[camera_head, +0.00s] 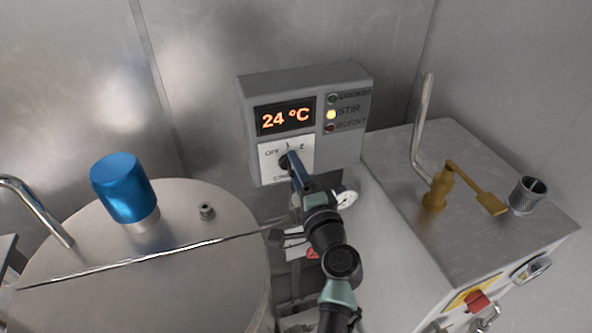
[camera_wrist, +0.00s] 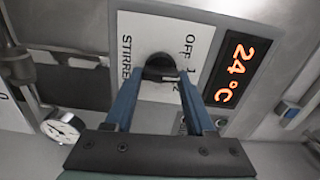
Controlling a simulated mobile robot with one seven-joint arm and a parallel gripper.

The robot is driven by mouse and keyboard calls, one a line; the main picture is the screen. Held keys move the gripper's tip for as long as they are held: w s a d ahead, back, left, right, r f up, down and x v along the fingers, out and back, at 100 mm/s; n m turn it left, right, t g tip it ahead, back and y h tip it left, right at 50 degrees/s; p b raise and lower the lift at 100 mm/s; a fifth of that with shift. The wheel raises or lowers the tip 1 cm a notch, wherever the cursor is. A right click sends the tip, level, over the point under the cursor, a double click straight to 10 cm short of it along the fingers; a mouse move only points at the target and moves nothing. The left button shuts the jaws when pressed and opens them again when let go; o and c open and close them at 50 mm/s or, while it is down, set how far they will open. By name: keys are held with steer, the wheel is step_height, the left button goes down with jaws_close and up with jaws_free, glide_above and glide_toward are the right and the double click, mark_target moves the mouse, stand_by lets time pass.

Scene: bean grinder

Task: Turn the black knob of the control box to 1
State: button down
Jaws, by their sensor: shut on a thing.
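The grey control box (camera_head: 305,110) is on the back wall in the head view, with a display (camera_head: 286,118) reading 24 °C. Its black knob (camera_head: 287,161) sits on a white dial plate (camera_head: 275,152) marked OFF, 1 and 2. In the wrist view the knob (camera_wrist: 160,66) lies between the tips of the blue fingers, on the plate marked STIRRER. My gripper (camera_head: 292,166) is shut on the knob. The fingers partly cover the knob, and I cannot tell exactly which mark it points to. The STIR lamp (camera_head: 332,114) glows yellow; the lamps above and below it look unlit.
A steel vessel (camera_head: 190,270) with a blue cap (camera_head: 123,187) stands at left. At right is a steel cabinet (camera_head: 480,220) with a brass valve (camera_head: 438,188), a ridged knob (camera_head: 528,194) and a red switch (camera_head: 477,300). A round gauge (camera_head: 346,199) sits close beside my wrist.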

steer(key=shift+m, duration=0.3)
steer(key=shift+c, duration=1.2)
jaws_free()
steer(key=shift+s, duration=0.15)
steer(key=b+v, duration=0.3)
steer(key=v, duration=0.9)
steer(key=shift+s, duration=0.35)
steer(key=shift+d, duration=0.15)
